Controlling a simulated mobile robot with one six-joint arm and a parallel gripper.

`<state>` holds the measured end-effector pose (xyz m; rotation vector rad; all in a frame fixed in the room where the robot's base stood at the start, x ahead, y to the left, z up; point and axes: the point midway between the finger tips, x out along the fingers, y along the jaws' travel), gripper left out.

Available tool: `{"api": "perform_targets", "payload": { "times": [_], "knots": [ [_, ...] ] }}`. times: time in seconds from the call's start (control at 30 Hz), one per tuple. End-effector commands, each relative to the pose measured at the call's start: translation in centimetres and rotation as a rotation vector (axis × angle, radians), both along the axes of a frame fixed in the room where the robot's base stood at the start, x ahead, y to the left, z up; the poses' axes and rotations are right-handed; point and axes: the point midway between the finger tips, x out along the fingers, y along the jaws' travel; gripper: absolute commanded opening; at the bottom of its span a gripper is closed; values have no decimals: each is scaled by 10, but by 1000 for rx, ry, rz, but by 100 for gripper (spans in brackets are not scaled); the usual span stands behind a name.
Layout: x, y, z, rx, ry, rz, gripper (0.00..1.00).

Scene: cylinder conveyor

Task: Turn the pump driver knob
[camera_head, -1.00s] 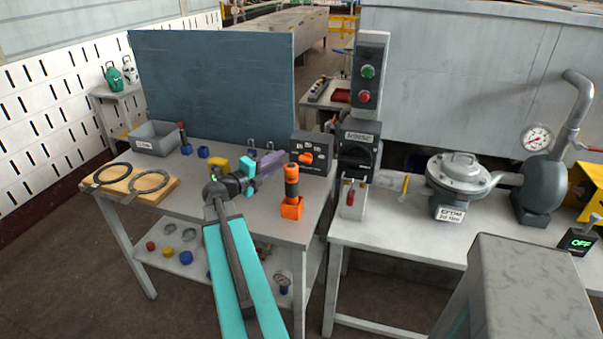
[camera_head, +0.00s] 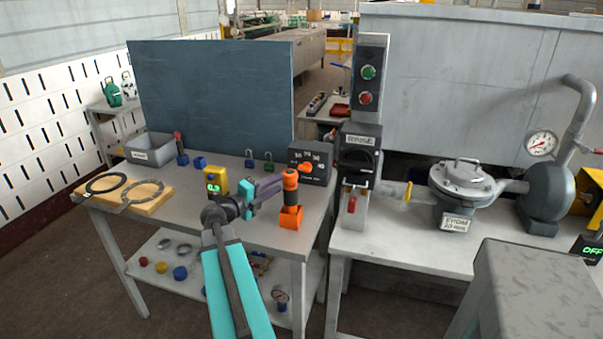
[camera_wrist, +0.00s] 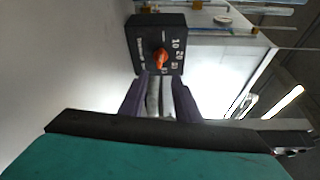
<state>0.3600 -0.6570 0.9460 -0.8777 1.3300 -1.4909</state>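The orange knob (camera_head: 307,167) is on the face of a black box (camera_head: 322,150) at the table's back right corner. In the wrist view the knob (camera_wrist: 160,60) sits on the black box face (camera_wrist: 140,33), beside white numbers including 10 and 20. My gripper (camera_head: 279,184) is above the table, left of and nearer than the box. In the wrist view my gripper's (camera_wrist: 160,98) two purple fingers are apart and point at the box, with the knob beyond their tips. A grey shape shows between the fingers; I cannot tell what it is.
An orange-handled tool in an orange holder (camera_head: 291,216) stands close right of my gripper. A yellow meter (camera_head: 215,183) and padlocks (camera_head: 249,159) are on the same table. A switch post (camera_head: 369,80) and pump (camera_head: 466,180) stand on the right bench.

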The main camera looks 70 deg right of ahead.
Motion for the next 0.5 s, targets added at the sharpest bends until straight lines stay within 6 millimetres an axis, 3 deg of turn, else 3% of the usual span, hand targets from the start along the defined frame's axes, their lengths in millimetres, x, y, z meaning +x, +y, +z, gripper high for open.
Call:
{"api": "perform_targets", "payload": {
  "times": [0.27,0.5],
  "knots": [
    [-7,-20,-1,1,0,-3,30],
    [-17,-52,-3,1,1,-3,30]
  ]
}}
